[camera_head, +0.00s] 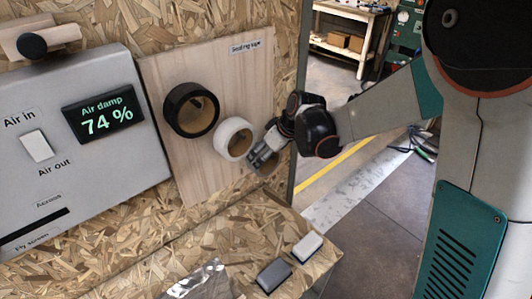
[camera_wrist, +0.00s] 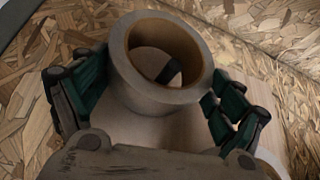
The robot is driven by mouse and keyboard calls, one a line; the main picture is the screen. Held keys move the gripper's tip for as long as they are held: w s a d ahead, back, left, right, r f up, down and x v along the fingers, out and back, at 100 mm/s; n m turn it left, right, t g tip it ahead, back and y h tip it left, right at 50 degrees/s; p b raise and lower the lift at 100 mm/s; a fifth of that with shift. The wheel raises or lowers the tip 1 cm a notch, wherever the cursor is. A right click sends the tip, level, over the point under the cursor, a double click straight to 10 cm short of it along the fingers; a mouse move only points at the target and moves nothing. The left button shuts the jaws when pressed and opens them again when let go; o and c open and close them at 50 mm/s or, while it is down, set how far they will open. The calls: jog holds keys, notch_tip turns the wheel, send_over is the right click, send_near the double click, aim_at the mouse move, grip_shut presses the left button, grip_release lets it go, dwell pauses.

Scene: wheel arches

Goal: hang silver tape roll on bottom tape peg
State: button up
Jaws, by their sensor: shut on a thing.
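My gripper (camera_head: 264,151) is at the lower right of the light wood panel, shut on the silver tape roll (camera_head: 270,164), which the fingers partly hide. In the wrist view, the silver tape roll (camera_wrist: 150,96) is between the two green-and-black fingers. The dark end of the bottom tape peg (camera_wrist: 169,72) shows inside the roll's brown opening. I cannot tell how far the peg reaches through it. In the head view, the bottom peg is hidden behind my gripper and the roll.
A black tape roll (camera_head: 191,110) and a white tape roll (camera_head: 233,138) hang on the panel (camera_head: 160,70), up and left of my gripper. The white one is close beside it. A grey block (camera_head: 274,275) and a white block (camera_head: 307,246) lie on the ledge below.

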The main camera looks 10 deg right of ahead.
jog(key=o, duration=1.3)
jog(key=v, duration=1.2)
jog(key=s+d+m+t+h+b, duration=0.1)
jog(key=s+d+m, duration=0.3)
jog(key=s, duration=0.7)
jog(key=s+d+m+t+h+b, duration=0.1)
jog(key=s+d+m+h, duration=0.2)
jog(key=s, duration=0.9)
jog(key=shift+d+f+m+t, duration=0.4)
jog(key=shift+d+m, duration=0.5)
jog(key=shift+d, duration=0.35)
